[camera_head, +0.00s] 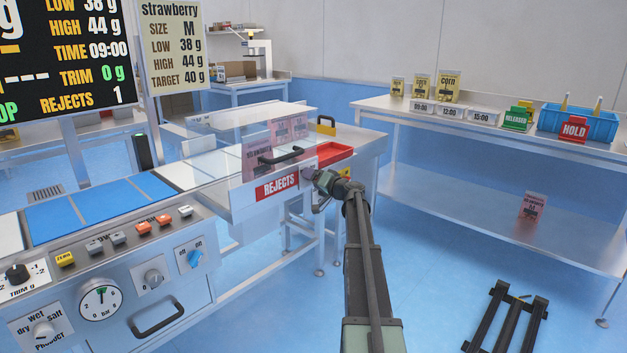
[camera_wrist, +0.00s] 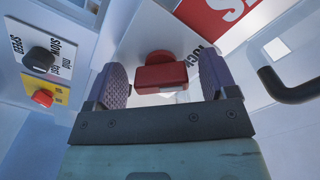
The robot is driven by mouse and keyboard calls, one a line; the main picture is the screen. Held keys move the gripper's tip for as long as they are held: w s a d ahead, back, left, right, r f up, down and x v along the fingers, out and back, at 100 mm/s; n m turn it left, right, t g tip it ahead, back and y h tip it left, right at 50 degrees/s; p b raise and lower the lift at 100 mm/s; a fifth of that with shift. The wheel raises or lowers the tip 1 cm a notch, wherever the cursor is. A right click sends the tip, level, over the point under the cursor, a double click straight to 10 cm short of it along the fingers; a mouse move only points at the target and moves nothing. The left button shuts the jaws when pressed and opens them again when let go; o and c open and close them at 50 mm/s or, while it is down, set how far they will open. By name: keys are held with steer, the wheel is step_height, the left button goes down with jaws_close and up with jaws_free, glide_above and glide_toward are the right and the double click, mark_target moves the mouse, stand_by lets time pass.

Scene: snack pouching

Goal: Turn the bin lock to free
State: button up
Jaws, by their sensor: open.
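The bin lock is a red knob (camera_wrist: 161,77) on a white plate in the wrist view, its bar lying roughly level. My gripper (camera_wrist: 162,86) is open, with one dark padded finger on each side of the knob. I see gaps beside the knob, and I cannot tell how deep the fingers reach past it. In the head view my gripper (camera_head: 322,183) is at the right end of the rejects bin (camera_head: 240,197), beside its red REJECTS label, and hides the knob.
The bin's black handle (camera_wrist: 288,88) is close on the right in the wrist view. A black speed knob (camera_wrist: 39,60) and a red button (camera_wrist: 43,97) are on the left. A red tray (camera_head: 333,153) sits above my gripper in the head view. A steel bench (camera_head: 480,120) stands at right.

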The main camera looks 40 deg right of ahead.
steer(key=shift+w, duration=0.1)
steer(key=shift+c, duration=0.2)
steer(key=c, duration=0.9)
steer(key=shift+m, duration=0.3)
steer(key=m, duration=0.4)
steer(key=shift+a+r, duration=0.1)
steer(key=m, duration=0.4)
steer(key=shift+r+m, duration=0.1)
steer(key=shift+m, duration=0.2)
steer(key=m, duration=0.4)
steer(key=shift+r+m+p, duration=0.1)
steer(key=shift+m+p, duration=0.2)
steer(key=shift+m, duration=2.1)
